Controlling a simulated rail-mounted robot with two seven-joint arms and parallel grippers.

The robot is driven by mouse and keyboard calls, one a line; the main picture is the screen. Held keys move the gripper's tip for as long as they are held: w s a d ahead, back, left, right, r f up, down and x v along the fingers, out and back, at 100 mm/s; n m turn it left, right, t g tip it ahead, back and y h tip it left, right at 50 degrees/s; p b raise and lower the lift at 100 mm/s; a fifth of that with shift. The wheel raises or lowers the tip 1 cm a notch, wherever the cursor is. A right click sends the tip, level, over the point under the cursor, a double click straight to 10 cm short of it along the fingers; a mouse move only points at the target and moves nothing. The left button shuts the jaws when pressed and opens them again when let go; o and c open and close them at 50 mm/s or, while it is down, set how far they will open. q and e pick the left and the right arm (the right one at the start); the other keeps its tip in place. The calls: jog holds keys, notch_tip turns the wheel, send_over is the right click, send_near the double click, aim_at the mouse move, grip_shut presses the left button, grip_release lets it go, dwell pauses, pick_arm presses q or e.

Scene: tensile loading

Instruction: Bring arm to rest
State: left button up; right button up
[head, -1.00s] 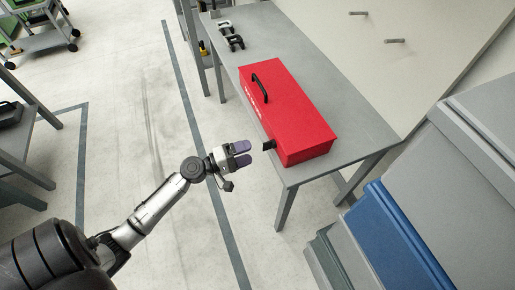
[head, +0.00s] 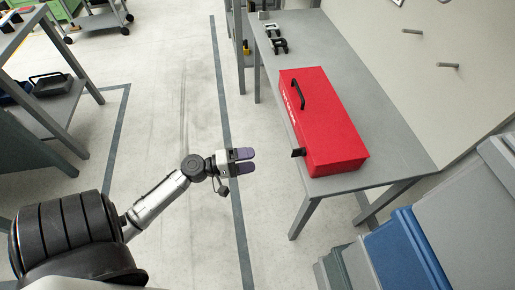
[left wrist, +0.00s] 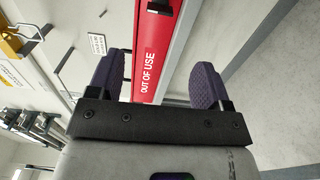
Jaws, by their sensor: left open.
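My left gripper (head: 244,161) is open and empty in the head view, held over the floor to the left of the grey table (head: 400,165). Its two purple fingers stand apart in the left wrist view (left wrist: 157,82). The red toolbox (head: 325,120) with a black handle lies on the table, to the right of the gripper and apart from it. In the left wrist view the toolbox (left wrist: 153,60) shows between the fingers with the words "OUT OF USE". My right gripper is in neither view.
A black clip-like part (head: 298,152) sits at the toolbox's near left edge. Dark and grey clamp-like parts (head: 277,38) lie at the table's far end. Blue and grey bins (head: 405,250) stand at the lower right. A shelf (head: 50,100) stands at the left. The floor between is clear.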

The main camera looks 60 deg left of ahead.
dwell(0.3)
pick_arm(q)
jog(key=s+d+f+m+g+y+p, duration=0.1)
jog(key=s+d+f+m+g+y, duration=0.2)
jog(key=m+g, duration=0.35)
jog(key=s+d+f+m+g+y, duration=0.1)
jog(key=s+d+f+m+g, duration=0.2)
jog(key=s+f+m+g, duration=0.3)
jog(key=s+d+r+m+y+p, duration=0.3)
jog(key=s+d+r+p, duration=0.3)
jog(key=d+r+p, duration=0.5)
notch_tip(320, 180, up, 39)
jog(key=a+p, duration=0.1)
jog(key=p, duration=3.6)
jog(key=shift+s+a, duration=0.15)
jog(key=shift+s, duration=0.1)
jog(key=shift+f, duration=0.1)
